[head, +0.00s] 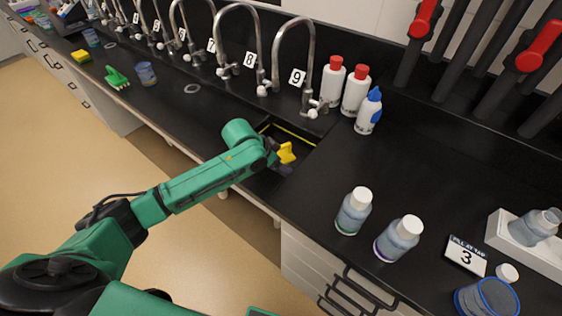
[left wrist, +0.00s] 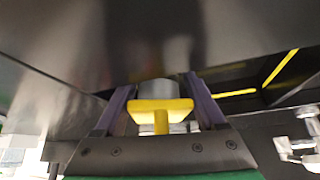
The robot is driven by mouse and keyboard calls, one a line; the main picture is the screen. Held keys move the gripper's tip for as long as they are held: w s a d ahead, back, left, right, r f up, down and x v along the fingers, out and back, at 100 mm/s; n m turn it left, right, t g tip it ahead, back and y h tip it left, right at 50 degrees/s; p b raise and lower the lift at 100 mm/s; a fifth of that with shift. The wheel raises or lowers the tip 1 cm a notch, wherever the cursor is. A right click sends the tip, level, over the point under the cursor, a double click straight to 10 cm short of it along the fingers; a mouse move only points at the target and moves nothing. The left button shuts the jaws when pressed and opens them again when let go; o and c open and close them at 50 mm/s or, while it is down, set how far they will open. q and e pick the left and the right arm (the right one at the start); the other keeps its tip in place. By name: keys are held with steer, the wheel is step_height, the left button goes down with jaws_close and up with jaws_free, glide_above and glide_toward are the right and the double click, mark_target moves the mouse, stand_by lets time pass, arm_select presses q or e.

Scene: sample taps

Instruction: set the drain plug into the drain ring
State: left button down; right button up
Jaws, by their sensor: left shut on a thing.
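My left gripper (head: 283,163) reaches into the dark sink (head: 268,182) below tap 9. It is shut on the drain plug, whose yellow handle (head: 287,152) shows at the gripper's end. In the left wrist view the yellow T-shaped handle (left wrist: 160,105) sits between the two fingers of the left gripper (left wrist: 160,92), with a grey round part (left wrist: 156,91) beyond it. I cannot make out the drain ring in the sink; the arm, gripper and sink wall hide much of the basin. My right gripper is not in view.
The sink has a yellow-lined rim (head: 293,133). Curved taps (head: 308,60) stand behind it. White red-capped bottles (head: 356,92) and a blue-capped bottle (head: 369,112) stand right of the sink. Sample bottles (head: 354,212) are nearer. A flat grey ring (head: 192,88) lies on the left counter.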

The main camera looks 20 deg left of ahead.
arm_select(q)
steer(key=shift+f, duration=0.25)
steer(key=shift+c, duration=1.2)
jaws_free()
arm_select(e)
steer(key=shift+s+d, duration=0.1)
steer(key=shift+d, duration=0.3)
arm_select(q)
steer(key=shift+r, duration=0.45)
steer(key=v, duration=1.1)
steer(key=shift+s+a+r+b, duration=0.2)
steer(key=shift+s+r+b, duration=0.05)
steer(key=shift+r+b, duration=0.05)
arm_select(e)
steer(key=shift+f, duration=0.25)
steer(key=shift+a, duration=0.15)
